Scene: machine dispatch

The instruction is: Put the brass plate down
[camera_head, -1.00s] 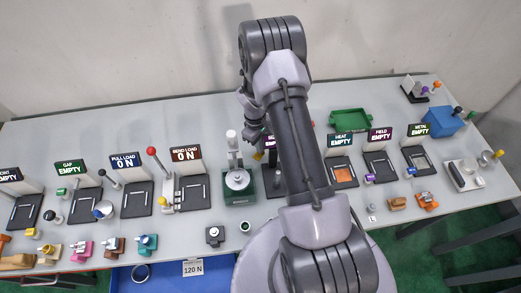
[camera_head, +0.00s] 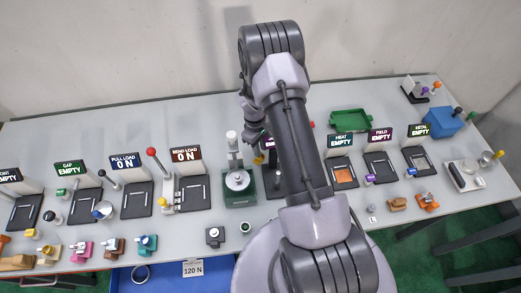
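My gripper (camera_head: 252,125) is over the back middle of the table, just behind the green-based press (camera_head: 240,190). It is small and partly hidden by my own wrist and arm, so I cannot tell whether its fingers are open or shut. I cannot make out a brass plate anywhere, in the gripper or on the table. My arm hides the table to the right of the press, including most of one station with a purple sign (camera_head: 269,143).
Stations with signs and black pads line the table (camera_head: 215,110). The heat station (camera_head: 342,172) has an orange pad. A green tray (camera_head: 350,121) and a blue box (camera_head: 441,122) stand at the back right. The back left of the table is clear.

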